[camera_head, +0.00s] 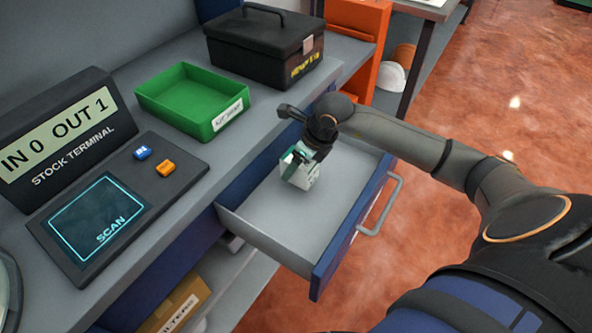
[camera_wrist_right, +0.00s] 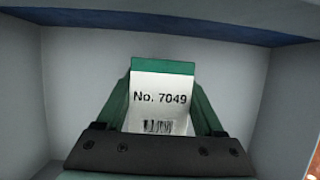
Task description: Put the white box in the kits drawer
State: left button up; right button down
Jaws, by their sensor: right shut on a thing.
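The white box (camera_head: 300,170) is small, with a green top edge. In the right wrist view the white box (camera_wrist_right: 158,100) shows a "No. 7049" label and a barcode between the fingers. My right gripper (camera_head: 303,155) is shut on it and points down inside the open drawer (camera_head: 262,211). The drawer is grey inside with a blue front and a grey handle, and is otherwise empty. I cannot tell whether the box touches the drawer floor. The lettering on the drawer front is too small to read. My left gripper is not in view.
A green tray (camera_head: 188,98) and a black case (camera_head: 264,45) stand on the grey counter behind the drawer. A stock terminal (camera_head: 98,185) reading "IN 0 OUT 1" is at the left. A cardboard box (camera_head: 178,306) sits on a shelf below.

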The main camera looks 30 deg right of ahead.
jog(key=shift+f, duration=1.1)
jog(key=shift+f, duration=0.25)
grip_release()
jog(key=shift+r, duration=0.1)
jog(key=shift+s+r, duration=0.1)
jog(key=shift+r, duration=0.3)
jog(key=v, duration=1.1)
jog(key=shift+s+r+p, duration=0.15)
jog(key=shift+r+p, duration=0.1)
jog(key=shift+p, duration=0.15)
